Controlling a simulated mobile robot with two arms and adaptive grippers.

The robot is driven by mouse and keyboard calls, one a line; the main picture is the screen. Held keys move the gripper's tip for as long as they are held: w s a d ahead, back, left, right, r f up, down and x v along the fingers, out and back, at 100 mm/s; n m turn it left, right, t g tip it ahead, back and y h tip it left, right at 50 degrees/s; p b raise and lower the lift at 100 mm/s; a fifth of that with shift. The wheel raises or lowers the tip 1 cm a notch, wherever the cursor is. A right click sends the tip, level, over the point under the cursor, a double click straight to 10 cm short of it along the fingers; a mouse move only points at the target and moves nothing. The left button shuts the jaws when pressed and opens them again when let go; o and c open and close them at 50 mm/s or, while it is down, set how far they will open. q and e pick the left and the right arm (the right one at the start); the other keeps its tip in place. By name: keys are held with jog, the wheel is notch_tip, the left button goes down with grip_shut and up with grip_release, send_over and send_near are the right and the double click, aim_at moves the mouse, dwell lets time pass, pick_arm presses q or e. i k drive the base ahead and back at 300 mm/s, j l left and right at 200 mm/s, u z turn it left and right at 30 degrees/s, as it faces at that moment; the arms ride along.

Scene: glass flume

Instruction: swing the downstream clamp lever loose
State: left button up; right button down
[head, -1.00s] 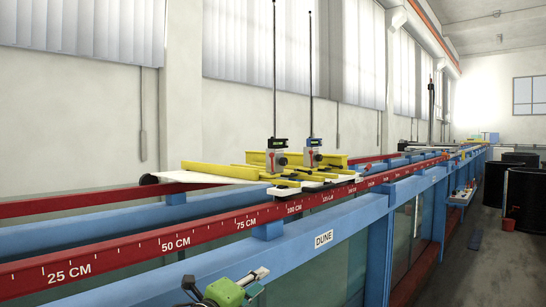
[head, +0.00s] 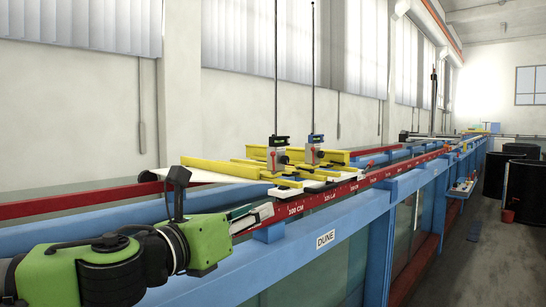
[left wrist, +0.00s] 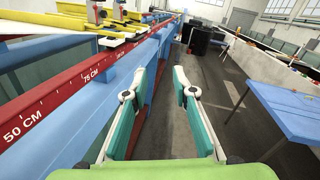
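Two point gauges with tall thin rods stand on a carriage with yellow beams (head: 222,168) across the flume. The nearer gauge (head: 278,148) has a dark display and a small red part; the farther gauge (head: 315,146) has a blue top and a red part too. Which small part is the downstream clamp lever is too small to tell. My left gripper (head: 252,215) is in front of the red scale rail, short of the carriage. The left wrist view shows its fingers (left wrist: 155,92) spread with nothing between them. My right gripper is not in view.
The red scale rail (head: 335,193) and blue flume frame (head: 350,225) run away to the right. A white board (head: 203,175) lies under the yellow beams. Black tanks (head: 522,190) stand at far right. A blue table (left wrist: 290,112) is right of a grey floor aisle.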

aim_at(272, 154)
jog(key=i, duration=1.85)
